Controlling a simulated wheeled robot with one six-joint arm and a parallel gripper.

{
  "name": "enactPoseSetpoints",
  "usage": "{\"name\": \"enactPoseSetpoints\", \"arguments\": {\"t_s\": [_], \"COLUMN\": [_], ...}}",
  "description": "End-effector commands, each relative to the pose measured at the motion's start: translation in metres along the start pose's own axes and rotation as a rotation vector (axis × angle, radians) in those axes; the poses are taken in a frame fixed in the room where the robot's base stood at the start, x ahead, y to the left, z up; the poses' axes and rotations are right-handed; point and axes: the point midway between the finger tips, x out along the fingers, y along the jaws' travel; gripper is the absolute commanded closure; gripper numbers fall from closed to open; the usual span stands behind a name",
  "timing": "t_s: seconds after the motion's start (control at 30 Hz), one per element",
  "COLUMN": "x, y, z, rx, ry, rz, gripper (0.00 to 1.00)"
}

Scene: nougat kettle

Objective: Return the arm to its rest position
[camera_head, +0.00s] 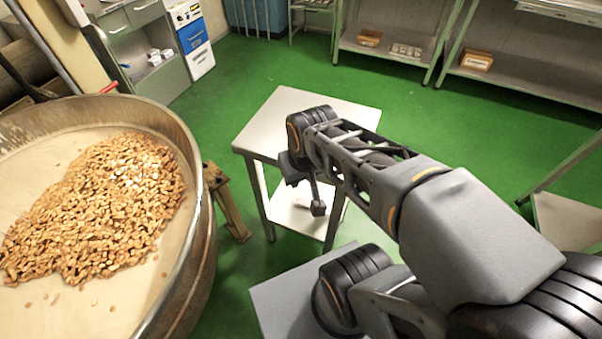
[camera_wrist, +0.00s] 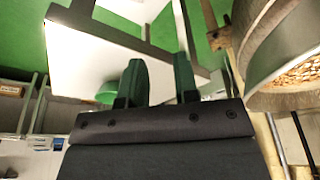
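My arm reaches out from the lower right in the head view, over the front of a small metal table. My gripper (camera_head: 312,195) hangs at the far end of the arm and is partly hidden by the wrist. In the wrist view my gripper (camera_wrist: 158,72) shows two dark green fingers standing apart, with nothing between them. The big round kettle (camera_head: 205,225) holds a heap of nuts (camera_head: 100,210) and stands to the left of my gripper, apart from it. The kettle's rim also shows at the right of the wrist view (camera_wrist: 283,60).
The small metal table (camera_head: 275,120) has a bare top and a lower shelf. A grey flat surface (camera_head: 280,300) lies at the bottom centre. Metal shelves with boxes (camera_head: 476,60) line the back wall. A blue and white cabinet (camera_head: 192,38) stands back left. Green floor lies free between them.

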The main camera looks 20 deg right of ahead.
Motion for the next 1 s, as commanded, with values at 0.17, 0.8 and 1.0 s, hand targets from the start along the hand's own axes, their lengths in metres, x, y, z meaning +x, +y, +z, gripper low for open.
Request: {"name": "enactPoseSetpoints", "arguments": {"t_s": [0.17,0.8,1.0], "x": [0.000,-0.105,-0.114], "y": [0.000,-0.003,-0.004], "z": [0.000,-0.025,-0.026], "rx": [-0.006,-0.019,-0.021], "ry": [0.001,0.051,0.061], "rz": [0.002,-0.001,-0.003], "gripper": [0.72,0.72,0.72]}}
